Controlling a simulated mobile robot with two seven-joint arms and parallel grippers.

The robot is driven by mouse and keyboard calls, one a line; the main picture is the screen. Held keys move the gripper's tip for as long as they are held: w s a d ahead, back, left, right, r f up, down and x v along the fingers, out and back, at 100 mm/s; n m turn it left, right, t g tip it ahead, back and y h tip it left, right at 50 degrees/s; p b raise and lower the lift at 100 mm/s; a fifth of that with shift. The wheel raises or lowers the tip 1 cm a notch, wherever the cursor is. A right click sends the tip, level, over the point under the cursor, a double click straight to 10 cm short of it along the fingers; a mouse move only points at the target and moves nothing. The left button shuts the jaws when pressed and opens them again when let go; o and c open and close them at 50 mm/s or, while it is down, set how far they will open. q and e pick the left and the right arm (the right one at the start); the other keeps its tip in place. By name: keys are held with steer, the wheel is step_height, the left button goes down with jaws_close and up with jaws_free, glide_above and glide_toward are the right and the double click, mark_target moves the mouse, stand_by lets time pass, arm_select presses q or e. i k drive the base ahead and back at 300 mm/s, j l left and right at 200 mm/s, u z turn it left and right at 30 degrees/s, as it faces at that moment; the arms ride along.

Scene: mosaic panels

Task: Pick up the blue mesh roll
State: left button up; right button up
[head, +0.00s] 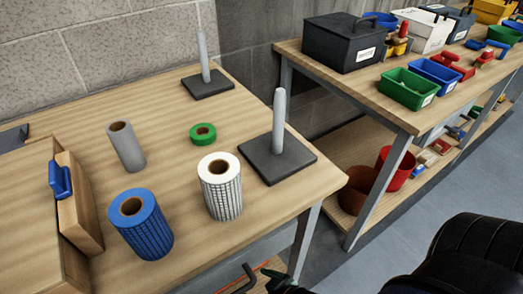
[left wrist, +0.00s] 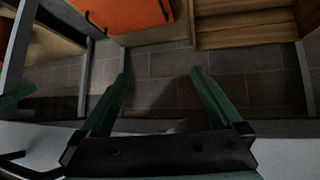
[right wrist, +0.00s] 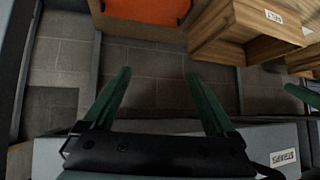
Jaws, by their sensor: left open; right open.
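The blue mesh roll (head: 142,224) stands upright on the wooden table at the front left in the head view, its brown core facing up. A white mesh roll (head: 221,186) stands to its right, and a plain grey-white roll (head: 126,146) stands behind it. My left gripper (left wrist: 160,75) is open and empty in the left wrist view, with green fingers spread apart. My right gripper (right wrist: 160,75) is also open and empty in the right wrist view. Neither wrist view shows the blue mesh roll. In the head view, a dark arm part of mine is at the lower right.
A small green tape roll (head: 203,133) lies on the table (head: 190,250). Two upright posts on dark bases (head: 277,160) (head: 208,83) stand at the right and back. A second bench (head: 385,112) holds a black box (head: 343,43) and bins.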

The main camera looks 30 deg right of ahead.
mark_target(136, 214)
steer(key=l+u, duration=0.15)
steer(key=l, duration=0.25)
steer(key=k+l+u, duration=0.2)
steer(key=l, duration=0.2)
steer(key=l+u, duration=0.15)
steer(key=l, duration=0.25)
steer(key=k+l+u, duration=0.15)
steer(key=l, duration=0.2)
